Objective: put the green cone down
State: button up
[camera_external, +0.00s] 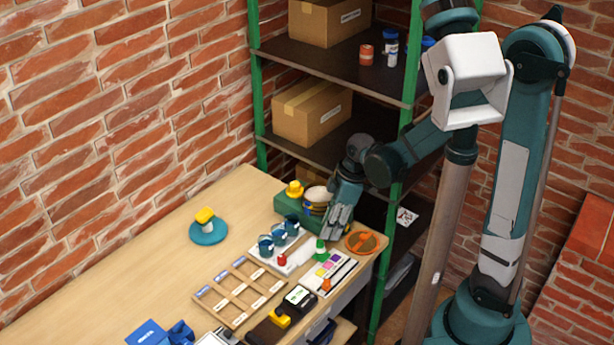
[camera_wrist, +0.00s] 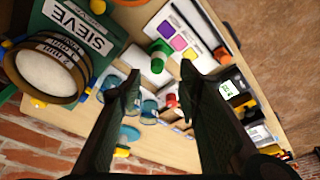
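The green cone (camera_external: 320,250) stands on the work table, between the white tray of blue cups and the colour palette. In the wrist view the green cone (camera_wrist: 160,48) shows just beyond the gap between my fingertips, beside the palette. My gripper (camera_external: 336,232) points down above and slightly to the right of the cone. In the wrist view my gripper (camera_wrist: 160,72) has its two fingers wide apart with nothing between them. I see no contact between the fingers and the cone.
The colour palette (camera_external: 327,270), blue cups (camera_external: 266,246), orange dish (camera_external: 362,242) and a sieve (camera_wrist: 48,70) on a green box crowd around the cone. A wooden divided tray (camera_external: 238,292) lies in front. The table's left side is mostly clear around a teal plate (camera_external: 208,232). Shelving stands behind.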

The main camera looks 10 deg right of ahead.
jog(key=shift+v, duration=1.5)
jog(key=w+d+r+m+t, duration=0.2)
jog(key=d+r+m, duration=0.25)
jog(key=d, duration=0.35)
jog(key=w+d+r+m+t, duration=0.25)
jog(key=d+r+m, duration=0.2)
jog(key=d, duration=0.45)
jog(key=s+d+r+m+t+h, duration=0.1)
jog(key=d+r+m, duration=0.3)
jog(key=d, duration=0.5)
jog(key=s+d+r+m+t+h, duration=0.1)
jog(key=s+d+r+m+h, duration=0.1)
jog(key=d, duration=0.7)
jog(key=shift+s+d+r+m+t, duration=0.4)
jog(key=shift+r+m, duration=0.5)
jog(key=shift+m, duration=0.5)
